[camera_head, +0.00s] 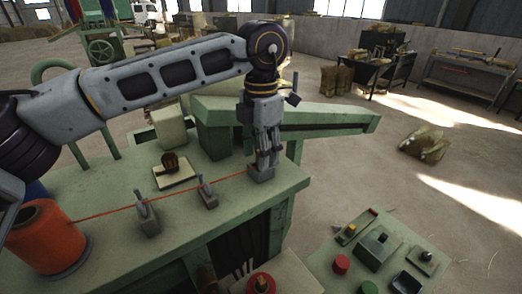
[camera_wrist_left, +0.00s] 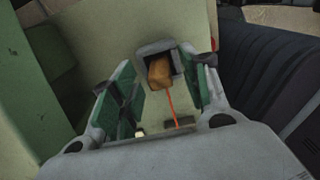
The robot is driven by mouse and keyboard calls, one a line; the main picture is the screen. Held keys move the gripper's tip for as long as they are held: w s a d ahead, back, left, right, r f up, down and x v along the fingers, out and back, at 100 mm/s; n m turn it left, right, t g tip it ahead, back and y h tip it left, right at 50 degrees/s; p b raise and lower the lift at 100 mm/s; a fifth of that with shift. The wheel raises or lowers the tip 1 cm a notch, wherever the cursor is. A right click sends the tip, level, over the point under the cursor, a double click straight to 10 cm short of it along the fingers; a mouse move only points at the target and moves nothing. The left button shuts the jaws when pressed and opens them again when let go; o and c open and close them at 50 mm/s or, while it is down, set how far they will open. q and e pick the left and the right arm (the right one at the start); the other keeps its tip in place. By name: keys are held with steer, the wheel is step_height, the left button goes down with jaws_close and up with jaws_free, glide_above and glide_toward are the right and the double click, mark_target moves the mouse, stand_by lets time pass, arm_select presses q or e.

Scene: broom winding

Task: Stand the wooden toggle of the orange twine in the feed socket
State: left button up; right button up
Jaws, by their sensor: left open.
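The wooden toggle (camera_wrist_left: 160,72) shows in the left wrist view as a brown block within the opening of the grey feed socket (camera_wrist_left: 156,47). How deep it sits I cannot tell. Orange twine (camera_wrist_left: 171,104) runs from it. In the head view the feed socket (camera_head: 261,175) is at the right edge of the green table, and the toggle is hidden there by my fingers. The twine (camera_head: 105,211) stretches back to the orange spool (camera_head: 45,238). My left gripper (camera_head: 264,158) points down just over the socket, its fingers open on either side of the toggle. My right gripper is out of view.
Two small grey guides, one nearer the spool (camera_head: 147,219) and one nearer the socket (camera_head: 208,193), stand along the twine. A brown item lies on a pale board (camera_head: 173,178) behind them. A green control panel (camera_head: 365,255) with buttons is at the lower right.

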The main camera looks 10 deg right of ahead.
arm_select(q)
step_height(320, 180, up, 12)
stand_by(0.7)
steer(key=shift+f, duration=0.1)
stand_by(0.3)
